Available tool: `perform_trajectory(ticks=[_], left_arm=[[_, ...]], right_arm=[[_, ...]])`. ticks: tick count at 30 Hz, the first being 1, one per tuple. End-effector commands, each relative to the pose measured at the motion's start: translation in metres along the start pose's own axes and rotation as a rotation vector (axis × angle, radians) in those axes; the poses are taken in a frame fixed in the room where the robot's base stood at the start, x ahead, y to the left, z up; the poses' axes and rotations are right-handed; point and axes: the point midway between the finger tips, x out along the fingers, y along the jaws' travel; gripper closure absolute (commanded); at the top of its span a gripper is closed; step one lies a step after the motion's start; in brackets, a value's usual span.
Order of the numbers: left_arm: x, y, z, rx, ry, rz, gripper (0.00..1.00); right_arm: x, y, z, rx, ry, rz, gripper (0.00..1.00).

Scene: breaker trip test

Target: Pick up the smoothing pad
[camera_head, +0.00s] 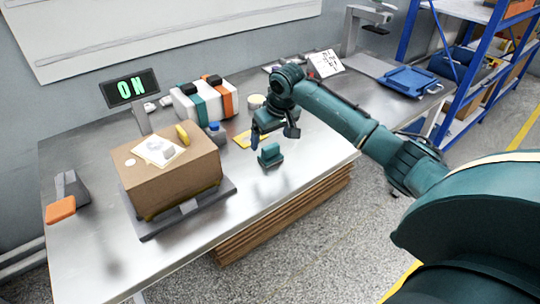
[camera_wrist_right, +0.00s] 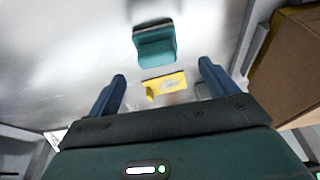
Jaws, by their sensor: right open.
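The smoothing pad looks to be the small teal block (camera_head: 270,155) standing on the metal bench, right of the cardboard box. It also shows in the right wrist view (camera_wrist_right: 155,46), beyond the fingertips and clear of them. My right gripper (camera_head: 273,137) hangs just behind and above the pad in the head view. Its two blue fingers are spread and empty in the wrist view (camera_wrist_right: 162,72). My left gripper is in neither view.
A cardboard box (camera_head: 180,184) with a paper label sits on a dark scale-like platform (camera_head: 226,187). A yellow card (camera_head: 244,139) lies behind the pad. The bench front is clear.

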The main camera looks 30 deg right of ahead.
Motion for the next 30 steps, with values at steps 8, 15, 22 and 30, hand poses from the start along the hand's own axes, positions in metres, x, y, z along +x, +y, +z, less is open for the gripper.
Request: perform_trajectory(ticks=[8, 15, 22, 30], left_arm=[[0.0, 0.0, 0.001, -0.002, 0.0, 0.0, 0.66], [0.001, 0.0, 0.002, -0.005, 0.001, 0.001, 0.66], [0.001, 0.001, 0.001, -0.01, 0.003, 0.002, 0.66], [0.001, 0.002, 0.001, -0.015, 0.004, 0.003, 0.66]], right_arm=[[0.024, 0.001, 0.003, 0.0, -0.001, 0.0, 0.15], [0.058, 0.002, 0.006, 0.001, 0.0, 0.0, 0.15], [0.065, 0.002, 0.006, 0.0, 0.003, 0.001, 0.15], [0.065, 0.003, 0.006, 0.0, 0.003, 0.001, 0.28]])
